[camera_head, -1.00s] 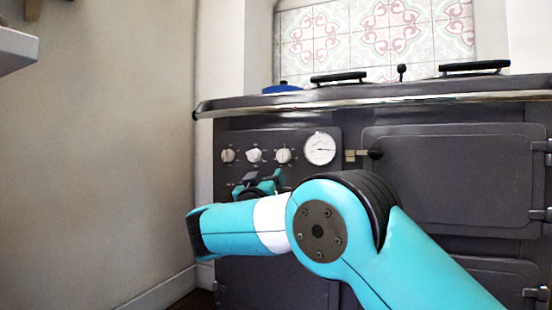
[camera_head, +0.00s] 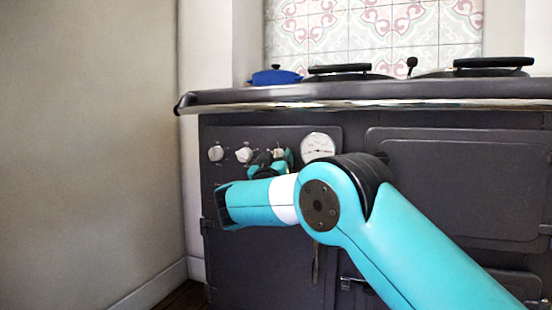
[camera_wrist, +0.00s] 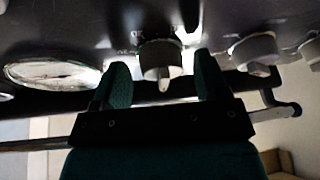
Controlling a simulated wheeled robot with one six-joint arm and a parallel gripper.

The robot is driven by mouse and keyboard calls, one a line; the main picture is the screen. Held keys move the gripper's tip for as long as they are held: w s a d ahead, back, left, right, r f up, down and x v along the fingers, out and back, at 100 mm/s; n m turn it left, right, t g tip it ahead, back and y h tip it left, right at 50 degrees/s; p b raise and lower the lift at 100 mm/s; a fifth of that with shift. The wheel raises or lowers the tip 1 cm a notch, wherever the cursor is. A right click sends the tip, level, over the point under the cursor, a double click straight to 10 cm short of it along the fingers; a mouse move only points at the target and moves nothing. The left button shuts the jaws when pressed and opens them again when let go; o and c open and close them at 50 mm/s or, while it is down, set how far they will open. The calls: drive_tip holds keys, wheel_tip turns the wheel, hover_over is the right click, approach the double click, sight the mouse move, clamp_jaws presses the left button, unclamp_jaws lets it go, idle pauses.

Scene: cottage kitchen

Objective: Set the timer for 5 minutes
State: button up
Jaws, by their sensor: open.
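The dark range cooker's control panel (camera_head: 230,180) has a row of white knobs and a round white dial gauge (camera_head: 318,147). The right-hand knob (camera_head: 279,152), closest to the gauge, is partly hidden by my gripper (camera_head: 274,160) in the head view. In the wrist view this knob (camera_wrist: 160,55) sits between the two open fingers of my gripper (camera_wrist: 161,66), apart from both as far as I can tell. Its markings are too blurred to read. The gauge (camera_wrist: 52,75) lies left of it there. No thing is plainly labelled as a timer.
Two more knobs, the middle one (camera_head: 244,154) and the left one (camera_head: 216,153), are beside the gripper. A chrome rail (camera_head: 370,104) runs above the panel. A blue pot (camera_head: 275,76) stands on the cooker top. A bare wall (camera_head: 90,150) is at the left.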

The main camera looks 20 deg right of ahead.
drive_tip(key=shift+a, duration=0.2)
drive_tip(key=c, duration=0.9)
drive_tip(key=m+b, duration=0.2)
drive_tip(key=shift+f+h+b, duration=0.3)
drive_tip(key=shift+f+b, duration=0.05)
drive_tip(key=shift+f, duration=0.05)
drive_tip(key=shift+a+m+g+h+b, duration=0.1)
drive_tip(key=shift+m+g+h+b, duration=0.4)
drive_tip(key=shift+m, duration=0.3)
drive_tip(key=shift+w+r+m+g+h, duration=0.15)
drive_tip(key=shift+m+h, duration=0.15)
drive_tip(key=shift+m, duration=0.35)
drive_tip(key=shift+s+r+m+g+h, duration=0.1)
drive_tip(key=shift+m+g+h, duration=0.15)
drive_tip(key=shift+m, duration=0.45)
drive_tip(key=shift+w+r+m+g+h, duration=0.15)
drive_tip(key=shift+m+h, duration=0.2)
drive_tip(key=shift+m, duration=0.3)
drive_tip(key=shift+s, duration=0.1)
drive_tip(key=o, duration=0.9)
